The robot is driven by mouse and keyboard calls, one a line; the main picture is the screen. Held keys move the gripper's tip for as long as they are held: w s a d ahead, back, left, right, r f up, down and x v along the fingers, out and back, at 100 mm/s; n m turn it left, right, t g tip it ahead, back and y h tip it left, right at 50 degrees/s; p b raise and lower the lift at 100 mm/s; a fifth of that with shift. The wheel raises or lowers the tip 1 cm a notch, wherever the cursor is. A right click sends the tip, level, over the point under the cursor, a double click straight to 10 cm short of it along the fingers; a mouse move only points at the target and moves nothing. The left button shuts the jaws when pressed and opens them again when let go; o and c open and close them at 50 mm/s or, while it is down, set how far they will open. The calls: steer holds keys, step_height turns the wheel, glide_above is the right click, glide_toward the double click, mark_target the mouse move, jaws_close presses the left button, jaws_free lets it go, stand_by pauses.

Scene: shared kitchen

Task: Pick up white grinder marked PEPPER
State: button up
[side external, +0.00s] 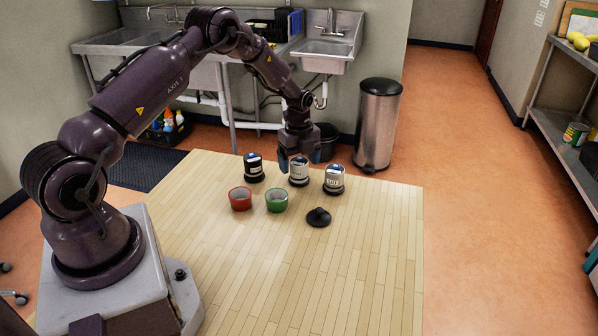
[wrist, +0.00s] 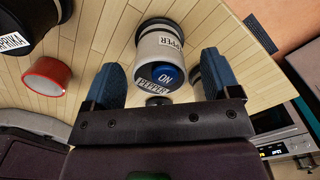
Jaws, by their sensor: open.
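The white grinder marked PEPPER (wrist: 152,47) has a blue top and a dark base. In the wrist view it shows between the two blue fingers of my gripper (wrist: 159,72), with a gap on either side. In the side external view this white grinder (side external: 299,174) stands upright on the wooden table, in the middle of a row of three. My gripper (side external: 299,160) is over it, pointing down, open and empty.
A black grinder (side external: 254,168), labelled PAPRIKA in the wrist view, stands left; another white grinder (side external: 334,181) stands close at right. The table's front (side external: 330,290) is clear.

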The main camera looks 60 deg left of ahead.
mark_target(299, 162)
step_height(299, 162, down, 3)
steer(key=shift+f, duration=0.2)
steer(key=shift+c, duration=0.4)
